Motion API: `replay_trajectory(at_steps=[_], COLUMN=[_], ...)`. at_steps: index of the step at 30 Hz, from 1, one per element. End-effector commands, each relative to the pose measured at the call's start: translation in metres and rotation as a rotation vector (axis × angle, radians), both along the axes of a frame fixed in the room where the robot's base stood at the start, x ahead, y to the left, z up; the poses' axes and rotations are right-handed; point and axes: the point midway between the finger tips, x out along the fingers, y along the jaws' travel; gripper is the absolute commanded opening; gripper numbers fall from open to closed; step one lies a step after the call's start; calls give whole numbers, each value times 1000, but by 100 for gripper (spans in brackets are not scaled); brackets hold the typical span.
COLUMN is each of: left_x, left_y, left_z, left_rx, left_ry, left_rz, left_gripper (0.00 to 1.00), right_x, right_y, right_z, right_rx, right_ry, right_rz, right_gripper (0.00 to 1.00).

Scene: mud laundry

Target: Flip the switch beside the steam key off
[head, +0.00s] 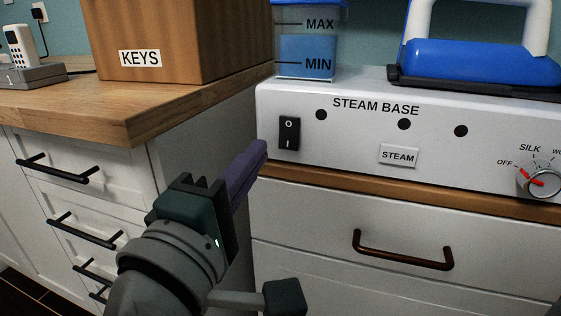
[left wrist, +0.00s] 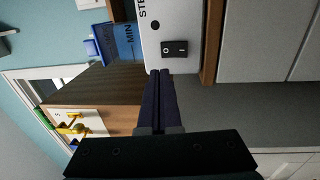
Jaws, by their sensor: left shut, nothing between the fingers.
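The black rocker switch (head: 289,133) is on the left end of the white steam base's front panel (head: 350,143), with O at the top and I at the bottom. I cannot tell which half is pressed in. The STEAM key (head: 398,156) is a pale labelled plate to the right of it. My left gripper (head: 261,149) is shut and empty, its purple fingertips just left of and slightly below the switch. In the left wrist view the fingertips (left wrist: 158,73) end at the base's edge, close to the switch (left wrist: 174,48), seemingly apart from it. My right gripper is not in view.
A dial with a red pointer (head: 541,182) is at the panel's right. A blue iron (head: 480,62) and a water tank (head: 308,55) stand on top. A wooden KEYS box (head: 180,35) sits on the left counter. Drawer handles (head: 402,252) stick out below.

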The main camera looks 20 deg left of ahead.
Motion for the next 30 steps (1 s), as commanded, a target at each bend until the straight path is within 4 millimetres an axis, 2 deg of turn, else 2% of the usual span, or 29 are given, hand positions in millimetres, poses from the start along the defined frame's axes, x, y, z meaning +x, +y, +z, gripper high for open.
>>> replay_trajectory(at_steps=[3, 9, 15, 24, 26, 29, 30], left_x=[-27, -56, -65, -65, -65, -66, -67], left_y=[1, 2, 2, 2, -1, -13, -20], left_z=[5, 9, 10, 12, 19, 41, 52], left_rx=[1, 1, 0, 5, 32, 146, 221], left_ry=[1, -1, -3, -1, 10, 62, 95], left_rz=[-1, -1, -1, -3, -20, -92, -137], left_gripper=[0, 0, 0, 0, 0, 0, 0], right_x=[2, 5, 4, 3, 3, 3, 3], right_y=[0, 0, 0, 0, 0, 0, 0], right_z=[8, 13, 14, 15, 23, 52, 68], right_rx=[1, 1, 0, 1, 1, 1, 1], right_ry=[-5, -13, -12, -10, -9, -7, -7], right_rz=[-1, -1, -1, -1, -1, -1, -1], right_gripper=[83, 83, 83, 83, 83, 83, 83])
